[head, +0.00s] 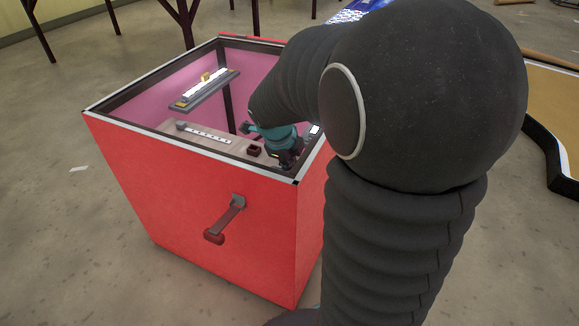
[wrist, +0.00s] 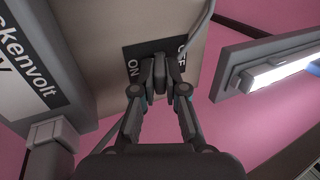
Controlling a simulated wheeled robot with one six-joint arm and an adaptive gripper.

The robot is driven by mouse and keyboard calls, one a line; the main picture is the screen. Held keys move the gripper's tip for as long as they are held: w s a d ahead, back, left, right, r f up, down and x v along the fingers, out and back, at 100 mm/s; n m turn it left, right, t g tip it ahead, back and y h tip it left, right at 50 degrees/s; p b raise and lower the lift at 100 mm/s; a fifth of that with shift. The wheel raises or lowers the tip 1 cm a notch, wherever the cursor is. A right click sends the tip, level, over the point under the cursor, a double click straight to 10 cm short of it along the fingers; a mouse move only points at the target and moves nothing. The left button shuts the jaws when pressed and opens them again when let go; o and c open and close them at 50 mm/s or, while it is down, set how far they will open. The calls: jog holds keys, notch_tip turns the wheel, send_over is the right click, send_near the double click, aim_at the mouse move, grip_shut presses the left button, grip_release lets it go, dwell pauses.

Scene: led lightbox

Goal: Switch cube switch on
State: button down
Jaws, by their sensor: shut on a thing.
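In the wrist view a black switch plate (wrist: 133,66) is fixed to a beige panel (wrist: 104,28). The word ON shows on its left side, and partly hidden letters, seemingly OFF, show on its right. My gripper (wrist: 160,84) is at the plate, with its fingers closed on the grey switch (wrist: 160,66) between the two labels. The fingers hide much of the switch, so I cannot tell its exact position. In the head view my gripper (head: 288,158) reaches down inside the front right corner of the red box (head: 215,200); the switch is hidden there.
A lit LED bar (head: 206,90) hangs in the box; it shows at right in the wrist view (wrist: 275,75). A white-labelled grey unit (wrist: 35,70) is close on the left. A small dark red block (head: 254,150) is beside my gripper. The box's front has a handle (head: 226,218).

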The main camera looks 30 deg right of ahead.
dwell(0.4)
jog(key=c, duration=1.2)
grip_release()
jog(key=v, duration=1.2)
